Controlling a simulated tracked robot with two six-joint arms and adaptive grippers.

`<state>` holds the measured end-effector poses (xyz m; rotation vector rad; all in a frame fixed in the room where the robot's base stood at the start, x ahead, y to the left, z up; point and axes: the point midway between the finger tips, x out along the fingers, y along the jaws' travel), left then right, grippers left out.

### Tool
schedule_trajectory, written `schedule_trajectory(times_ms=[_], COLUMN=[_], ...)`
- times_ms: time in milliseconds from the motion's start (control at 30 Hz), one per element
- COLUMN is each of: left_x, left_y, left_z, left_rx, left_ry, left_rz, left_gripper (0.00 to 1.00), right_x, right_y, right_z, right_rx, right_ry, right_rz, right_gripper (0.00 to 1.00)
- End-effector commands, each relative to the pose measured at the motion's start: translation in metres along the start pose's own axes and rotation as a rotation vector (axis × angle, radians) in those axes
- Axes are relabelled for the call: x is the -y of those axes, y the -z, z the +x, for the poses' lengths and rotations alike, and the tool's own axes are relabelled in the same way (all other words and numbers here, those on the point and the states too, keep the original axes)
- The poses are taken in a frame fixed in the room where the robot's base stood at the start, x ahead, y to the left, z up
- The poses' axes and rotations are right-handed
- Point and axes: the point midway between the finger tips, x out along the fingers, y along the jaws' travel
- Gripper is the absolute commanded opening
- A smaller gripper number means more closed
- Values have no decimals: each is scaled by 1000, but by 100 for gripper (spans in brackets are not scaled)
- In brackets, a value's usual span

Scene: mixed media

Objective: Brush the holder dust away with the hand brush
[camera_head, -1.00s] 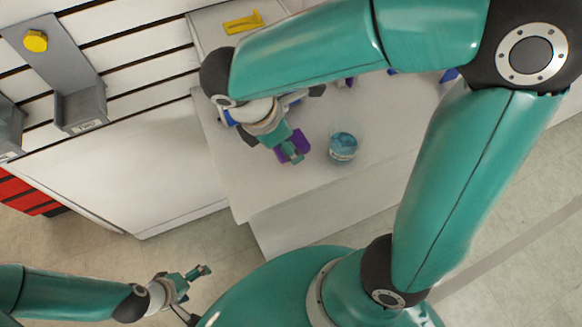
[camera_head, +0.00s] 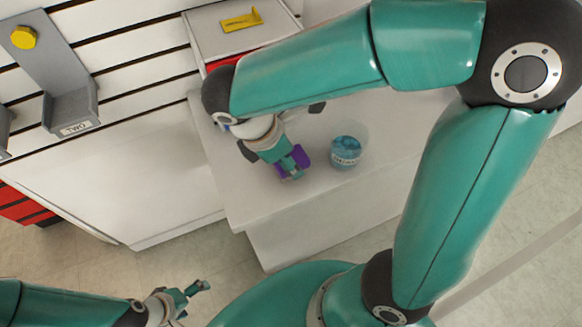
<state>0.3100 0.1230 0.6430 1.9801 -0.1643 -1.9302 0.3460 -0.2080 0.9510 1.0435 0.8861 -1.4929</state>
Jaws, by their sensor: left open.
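A grey wall holder (camera_head: 62,80) with a yellow knob (camera_head: 23,37) and a small label hangs on the slatted wall at the upper left. I cannot make out dust on it. A purple object (camera_head: 304,156) is at the front part of the white worktop; it may be the hand brush, but most of it is hidden. My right gripper (camera_head: 292,170) is right over it and overlaps it; whether its fingers grip it is unclear. My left gripper (camera_head: 196,294) is open and empty at the lower left, low in front of the cabinet, well apart from the holder.
A clear cup with blue contents (camera_head: 346,152) stands on the worktop (camera_head: 260,200) just right of my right gripper. A yellow wedge-shaped piece (camera_head: 241,20) lies on a white box top behind. Red drawers (camera_head: 24,208) are at the far left.

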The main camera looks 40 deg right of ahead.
Motion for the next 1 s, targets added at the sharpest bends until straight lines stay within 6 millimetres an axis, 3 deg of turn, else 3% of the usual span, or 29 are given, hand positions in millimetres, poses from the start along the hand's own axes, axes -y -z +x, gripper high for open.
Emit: schedule_trajectory(times_ms=[133,167,200,267,300,467,667,900,1000], left_x=[1,1,0,0,0,0,0,0,0], left_y=[0,0,0,0,0,0,0,0,0], left_z=[2,2,1,1,1,1,1,2,2], left_rx=[0,0,0,0,0,0,0,0,0], left_ry=[0,0,0,0,0,0,0,0,0], left_rz=[0,0,0,0,0,0,0,0,0], left_gripper=[88,88,88,88,88,88,88,88,88], right_x=[0,0,0,0,0,0,0,0,0], right_y=[1,1,1,1,1,1,1,1,1], right_z=[3,3,3,3,3,3,3,3,3], right_rx=[1,1,1,1,1,0,0,0,0], right_ry=[1,0,0,0,0,0,0,0,0], right_rz=[0,0,0,0,0,0,0,0,0], right_gripper=[0,49,42,40,56,59,89,87,70])
